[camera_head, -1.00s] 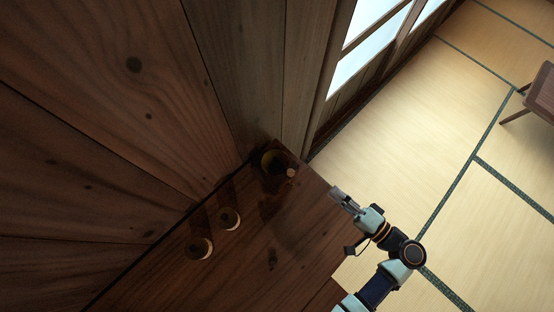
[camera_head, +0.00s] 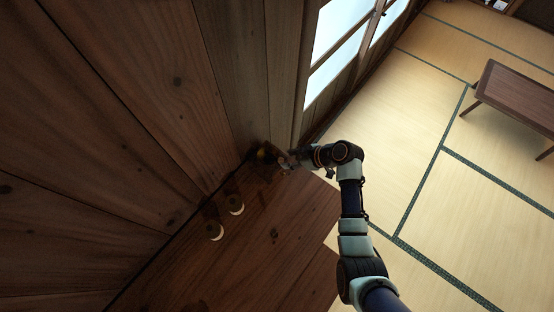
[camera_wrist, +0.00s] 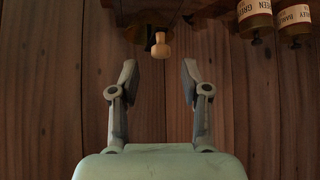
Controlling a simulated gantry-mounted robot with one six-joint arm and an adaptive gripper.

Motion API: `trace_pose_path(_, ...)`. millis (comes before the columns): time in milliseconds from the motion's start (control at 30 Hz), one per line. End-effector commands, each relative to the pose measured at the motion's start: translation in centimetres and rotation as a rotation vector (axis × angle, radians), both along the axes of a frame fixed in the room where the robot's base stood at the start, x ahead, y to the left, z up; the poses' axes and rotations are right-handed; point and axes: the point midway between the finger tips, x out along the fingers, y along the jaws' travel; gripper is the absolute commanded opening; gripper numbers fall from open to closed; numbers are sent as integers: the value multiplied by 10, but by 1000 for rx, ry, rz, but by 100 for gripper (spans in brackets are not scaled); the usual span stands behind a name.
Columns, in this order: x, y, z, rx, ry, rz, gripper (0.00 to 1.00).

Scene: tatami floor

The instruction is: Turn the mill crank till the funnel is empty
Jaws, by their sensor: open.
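The mill (camera_head: 263,153) stands at the far corner of the dark wooden counter in the head view, partly hidden by my gripper (camera_head: 285,162). In the wrist view a pale wooden crank knob (camera_wrist: 161,46) shows at the top middle, with the dark edge of the mill behind it. My gripper (camera_wrist: 160,78) is open and empty there. Its two fingers stand on either side below the knob, with the knob just beyond the fingertips and lined up with the gap. The fingers appear apart from the knob. What is in the funnel cannot be seen.
Two labelled jars (camera_head: 235,204) (camera_head: 214,231) stand along the wall on the counter (camera_head: 285,245). They also show at the wrist view's upper right (camera_wrist: 255,18) (camera_wrist: 292,20). A plank wall (camera_head: 130,100) borders the counter. A low table (camera_head: 515,95) stands on the tatami.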

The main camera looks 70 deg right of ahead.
Motion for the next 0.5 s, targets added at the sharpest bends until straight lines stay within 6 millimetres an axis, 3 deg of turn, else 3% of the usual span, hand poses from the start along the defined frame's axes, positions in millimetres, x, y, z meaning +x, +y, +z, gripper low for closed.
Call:
trace_pose_path(200, 28, -1, -28, 3, 0, 1, 47)
trace_pose_path(500, 36, -1, -36, 1, -1, 0, 47)
